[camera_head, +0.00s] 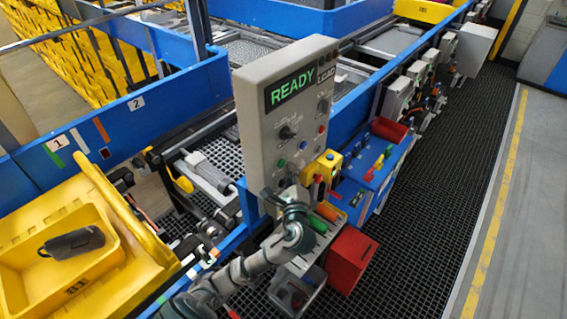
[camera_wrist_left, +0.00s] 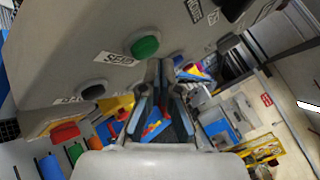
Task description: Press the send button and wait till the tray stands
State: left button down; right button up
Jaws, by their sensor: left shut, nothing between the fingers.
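A grey control panel (camera_head: 263,130) stands mid-view; its screen reads READY. A green button (camera_head: 281,163) sits low on its face. In the left wrist view a green button (camera_wrist_left: 145,45) has a label beside it that seems to read SEND. My left gripper (camera_head: 286,186) is shut and empty, in front of the panel's lower part. In the left wrist view its fingertips (camera_wrist_left: 162,66) are just beside the green button; I cannot tell whether they touch. A yellow tray (camera_head: 150,245) at left holds a dark pouch (camera_head: 72,242). My right gripper is out of view.
A yellow box with a red button (camera_head: 327,160) is fixed right of the panel's lower part. A red bin (camera_head: 350,258) and a blue unit (camera_head: 375,175) stand to the right. Blue conveyor rails (camera_head: 200,85) run behind. The dark grating floor (camera_head: 450,170) is open at right.

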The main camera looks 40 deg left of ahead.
pick_arm(q)
jog(key=shift+a, duration=0.65)
dwell(0.6)
jog(key=shift+d+p, duration=0.15)
jog(key=shift+p, duration=0.15)
jog(key=shift+d+p, duration=0.35)
jog(key=shift+d, duration=0.45)
